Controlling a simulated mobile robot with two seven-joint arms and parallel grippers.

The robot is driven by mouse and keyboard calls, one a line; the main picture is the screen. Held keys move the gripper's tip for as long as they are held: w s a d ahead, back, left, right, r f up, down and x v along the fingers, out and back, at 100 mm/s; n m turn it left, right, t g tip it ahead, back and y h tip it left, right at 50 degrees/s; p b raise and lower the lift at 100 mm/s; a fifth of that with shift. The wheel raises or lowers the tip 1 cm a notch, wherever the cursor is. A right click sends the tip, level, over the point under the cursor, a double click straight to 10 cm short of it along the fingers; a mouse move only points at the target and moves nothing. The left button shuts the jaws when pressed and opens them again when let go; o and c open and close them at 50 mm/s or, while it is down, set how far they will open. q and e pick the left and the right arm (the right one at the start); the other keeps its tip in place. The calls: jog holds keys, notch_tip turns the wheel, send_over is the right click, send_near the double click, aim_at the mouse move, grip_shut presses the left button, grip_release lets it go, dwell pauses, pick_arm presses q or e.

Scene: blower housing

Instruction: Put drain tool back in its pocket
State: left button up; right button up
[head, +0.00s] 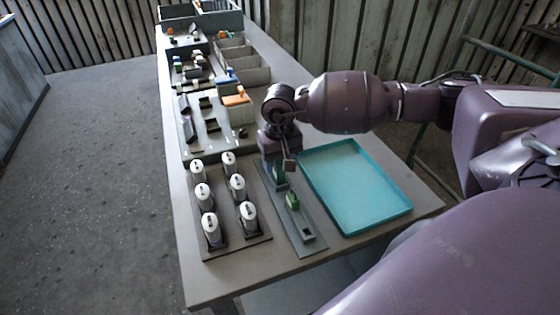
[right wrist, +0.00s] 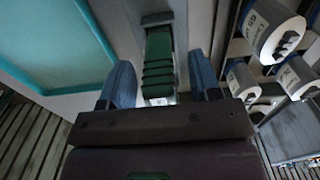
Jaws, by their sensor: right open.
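A narrow grey rack (head: 304,220) lies along the table between the white cylinders and the teal tray. A green tool (head: 293,202) stands in its middle, and another green piece (head: 279,178) shows farther back, partly hidden by my gripper. The front pocket (head: 308,236) looks empty. I cannot tell which green piece is the drain tool. My right gripper (head: 286,163) is over the back part of the rack. In the right wrist view, its blue fingers stand open on both sides of a ribbed green handle (right wrist: 158,62), with gaps visible. My left gripper is not in view.
The teal tray (head: 357,190) is empty, right of the rack. A board with several white cylinders (head: 238,188) stands close on the left. Grey bins (head: 242,62) and parts fill the far table. The aisle floor at left is clear.

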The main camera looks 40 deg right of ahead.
notch_tip(320, 180, up, 11)
jog(key=shift+f, duration=0.1)
dwell(0.6)
dwell(0.5)
